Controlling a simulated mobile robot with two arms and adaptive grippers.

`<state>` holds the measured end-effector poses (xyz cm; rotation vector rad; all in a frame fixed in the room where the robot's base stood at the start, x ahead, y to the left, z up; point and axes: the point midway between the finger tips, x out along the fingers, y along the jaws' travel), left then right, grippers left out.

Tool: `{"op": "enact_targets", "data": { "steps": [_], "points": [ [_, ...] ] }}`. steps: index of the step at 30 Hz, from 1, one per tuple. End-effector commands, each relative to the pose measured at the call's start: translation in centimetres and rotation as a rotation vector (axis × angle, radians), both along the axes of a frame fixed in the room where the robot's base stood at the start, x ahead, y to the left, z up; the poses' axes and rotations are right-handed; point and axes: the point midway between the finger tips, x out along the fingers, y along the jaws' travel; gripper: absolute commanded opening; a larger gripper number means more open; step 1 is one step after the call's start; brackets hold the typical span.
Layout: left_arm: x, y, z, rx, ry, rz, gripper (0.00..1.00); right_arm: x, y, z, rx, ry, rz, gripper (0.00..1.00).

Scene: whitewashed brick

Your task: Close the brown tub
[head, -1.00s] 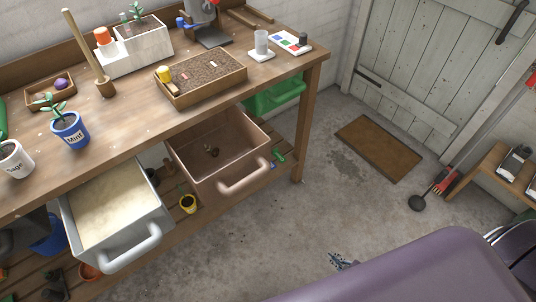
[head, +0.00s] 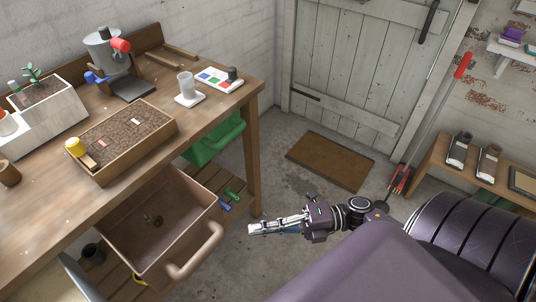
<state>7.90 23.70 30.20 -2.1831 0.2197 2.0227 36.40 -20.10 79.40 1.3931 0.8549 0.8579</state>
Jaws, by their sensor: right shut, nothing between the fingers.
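The brown tub (head: 187,193) hangs under the workbench like a drawer and is pulled out toward me. Its inside shows, with a small dark item on its floor. Its rounded handle (head: 197,252) is on the front. My right gripper (head: 254,229) is shut and empty, above the concrete floor to the right of the tub and apart from it. My left gripper is not in view.
A green tub (head: 214,143) sits under the bench's right end, by the bench leg (head: 252,180). A grey tub (head: 78,280) is at the lower left. A soil tray (head: 168,124) and scale are on the bench. A brown doormat (head: 330,161) lies by the door.

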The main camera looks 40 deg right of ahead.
Motion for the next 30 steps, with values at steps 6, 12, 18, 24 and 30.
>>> {"op": "enact_targets", "data": {
  "steps": [6, 12, 18, 24, 30],
  "points": [
    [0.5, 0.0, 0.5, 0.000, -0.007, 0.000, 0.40, 2.2, 4.3, 0.2, 0.005, -0.001, 0.000, 0.00],
    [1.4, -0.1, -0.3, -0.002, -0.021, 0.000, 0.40, 5.0, 5.3, -0.1, 0.001, -0.002, -0.001, 0.00],
    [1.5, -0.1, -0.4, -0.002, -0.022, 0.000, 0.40, 6.1, 5.7, 0.0, 0.002, 0.001, -0.002, 0.00],
    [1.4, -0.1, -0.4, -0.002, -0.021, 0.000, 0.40, 6.1, 5.7, 0.0, 0.001, 0.003, -0.002, 0.00],
    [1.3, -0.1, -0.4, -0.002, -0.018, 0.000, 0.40, 6.1, 5.8, 0.0, 0.001, 0.002, -0.002, 0.00]
  ]
}}
